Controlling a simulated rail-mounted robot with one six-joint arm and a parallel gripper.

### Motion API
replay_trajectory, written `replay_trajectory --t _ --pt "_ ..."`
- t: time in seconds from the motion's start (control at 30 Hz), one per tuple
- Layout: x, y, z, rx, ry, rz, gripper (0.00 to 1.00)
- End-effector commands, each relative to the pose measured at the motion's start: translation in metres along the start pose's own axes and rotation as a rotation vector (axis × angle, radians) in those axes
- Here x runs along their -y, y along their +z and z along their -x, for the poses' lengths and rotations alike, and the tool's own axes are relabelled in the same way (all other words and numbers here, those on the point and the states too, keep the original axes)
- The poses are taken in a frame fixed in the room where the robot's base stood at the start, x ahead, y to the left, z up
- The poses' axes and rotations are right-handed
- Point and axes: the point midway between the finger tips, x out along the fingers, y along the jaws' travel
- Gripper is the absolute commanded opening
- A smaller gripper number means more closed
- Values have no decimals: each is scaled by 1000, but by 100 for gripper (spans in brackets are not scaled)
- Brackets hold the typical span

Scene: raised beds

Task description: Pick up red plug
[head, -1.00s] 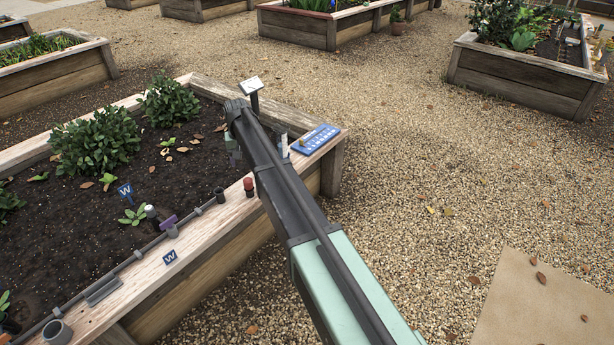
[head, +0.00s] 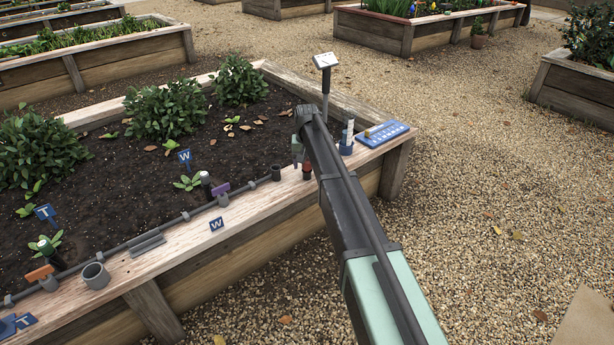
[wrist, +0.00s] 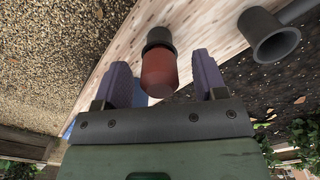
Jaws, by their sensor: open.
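The red plug (wrist: 159,73) sits in a dark round collar on the wooden rim of the raised bed, in the wrist view. In the head view the red plug (head: 307,171) shows only partly beside my arm. My gripper (wrist: 163,78) is open, with one purple-grey finger on each side of the plug. A gap shows between each finger and the plug, so it is not held. In the head view my gripper (head: 300,150) is mostly hidden behind my arm, just above the plug.
A pipe (head: 160,229) runs along the bed.

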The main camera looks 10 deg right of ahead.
Motion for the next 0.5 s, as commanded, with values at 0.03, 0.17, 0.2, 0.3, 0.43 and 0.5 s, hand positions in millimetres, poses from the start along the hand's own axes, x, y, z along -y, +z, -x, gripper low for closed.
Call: replay_trajectory --t 0.03,0.17,0.2,0.3,0.43,0.5 --pt "0 0 -8 0 0 0 65" --pt "0 0 -4 0 0 0 65" --pt "0 0 -4 0 0 0 65" --pt "0 0 -4 0 0 0 53" --pt "0 0 -4 0 0 0 33" --pt "0 0 -4 0 0 0 22"
